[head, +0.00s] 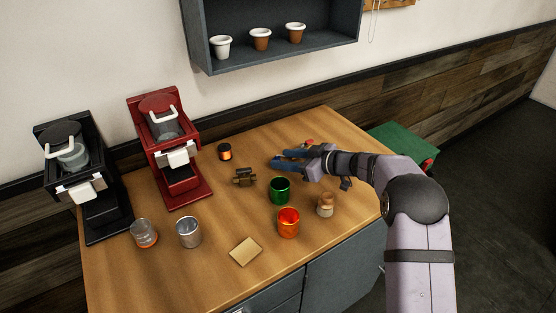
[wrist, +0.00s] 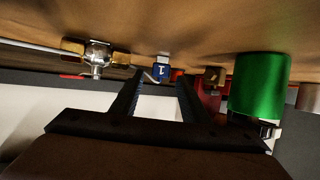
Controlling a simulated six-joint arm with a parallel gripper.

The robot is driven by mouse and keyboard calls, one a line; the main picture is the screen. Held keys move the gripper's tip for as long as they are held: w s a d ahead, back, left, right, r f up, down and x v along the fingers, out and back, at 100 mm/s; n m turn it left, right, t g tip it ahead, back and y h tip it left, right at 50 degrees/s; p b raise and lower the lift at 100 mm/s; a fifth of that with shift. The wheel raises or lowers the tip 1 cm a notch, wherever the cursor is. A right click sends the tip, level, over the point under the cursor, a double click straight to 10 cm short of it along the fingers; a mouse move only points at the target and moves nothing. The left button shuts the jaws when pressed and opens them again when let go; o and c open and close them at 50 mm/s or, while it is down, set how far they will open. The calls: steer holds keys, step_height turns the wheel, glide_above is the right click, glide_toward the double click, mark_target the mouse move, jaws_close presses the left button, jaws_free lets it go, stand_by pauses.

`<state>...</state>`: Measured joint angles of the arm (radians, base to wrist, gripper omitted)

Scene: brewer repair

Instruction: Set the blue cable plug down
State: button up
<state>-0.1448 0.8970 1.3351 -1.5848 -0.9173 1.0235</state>
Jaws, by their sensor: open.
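The blue cable plug (wrist: 162,71), a small blue block with a white mark and a pale end, shows in the wrist view just beyond and between the fingertips. It appears to be at the wooden tabletop, which fills the top of that view; I cannot tell whether it fully rests there. My gripper (wrist: 161,80) is open, with a dark finger on each side and nothing clasped. In the head view my gripper (head: 280,163) is low over the right-back part of the table (head: 215,262). I cannot make out the plug there.
A brass fitting (head: 244,177) and green can (head: 280,191) are close to my gripper. An orange-red can (head: 288,222) and a jar (head: 325,205) stand nearer the front. Red (head: 170,150) and black (head: 85,180) brewers stand left. The back-right tabletop is clear.

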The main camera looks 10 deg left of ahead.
steer(key=v, duration=0.8)
steer(key=shift+s+b, duration=0.1)
steer(key=shift+b, duration=0.3)
